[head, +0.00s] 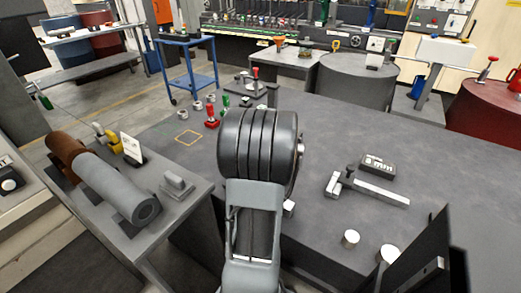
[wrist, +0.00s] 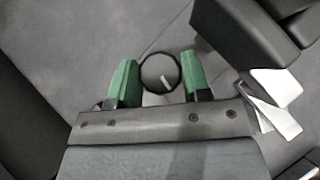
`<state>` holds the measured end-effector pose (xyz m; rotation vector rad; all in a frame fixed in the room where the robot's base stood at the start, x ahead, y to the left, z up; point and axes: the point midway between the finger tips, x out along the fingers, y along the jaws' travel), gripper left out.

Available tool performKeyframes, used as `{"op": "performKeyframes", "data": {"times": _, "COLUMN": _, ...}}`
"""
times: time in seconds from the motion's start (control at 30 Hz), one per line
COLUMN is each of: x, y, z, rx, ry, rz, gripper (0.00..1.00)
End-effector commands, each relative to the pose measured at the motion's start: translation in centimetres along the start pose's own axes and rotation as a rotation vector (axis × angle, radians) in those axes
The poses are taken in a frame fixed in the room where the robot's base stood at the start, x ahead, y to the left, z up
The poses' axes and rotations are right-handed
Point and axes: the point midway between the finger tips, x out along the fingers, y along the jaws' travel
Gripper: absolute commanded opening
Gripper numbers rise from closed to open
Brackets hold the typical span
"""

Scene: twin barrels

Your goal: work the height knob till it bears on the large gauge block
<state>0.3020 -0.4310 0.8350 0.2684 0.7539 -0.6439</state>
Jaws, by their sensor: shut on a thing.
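In the wrist view my gripper (wrist: 160,78) has its two green fingers on either side of a round dark knob (wrist: 155,68) with a short white mark on its face. I take it for the height knob. The fingers appear closed against its sides. A pale angular piece (wrist: 272,113) lies right of the fingers, partly under a dark block-shaped part; I cannot tell whether it is the large gauge block. In the head view my arm hides the gripper and knob. The contact between the knob's mechanism and any block is not visible.
On the grey bench (head: 330,130) in the head view are a long metal bar with a dark clamp (head: 380,192), a dark box with pale inserts (head: 378,163) and a short silver cylinder (head: 350,238). Red and green pieces (head: 212,119) stand further back. A dark upright panel (head: 415,260) is front right.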

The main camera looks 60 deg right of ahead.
Motion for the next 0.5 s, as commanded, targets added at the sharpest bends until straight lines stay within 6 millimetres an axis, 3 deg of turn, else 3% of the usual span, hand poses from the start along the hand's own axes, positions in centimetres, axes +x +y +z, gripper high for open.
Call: {"op": "performKeyframes", "data": {"times": 0.5, "x": -0.02, "y": -0.16, "z": 0.08, "rx": -0.179, "ry": 0.000, "rz": 0.176, "gripper": 0.20}}
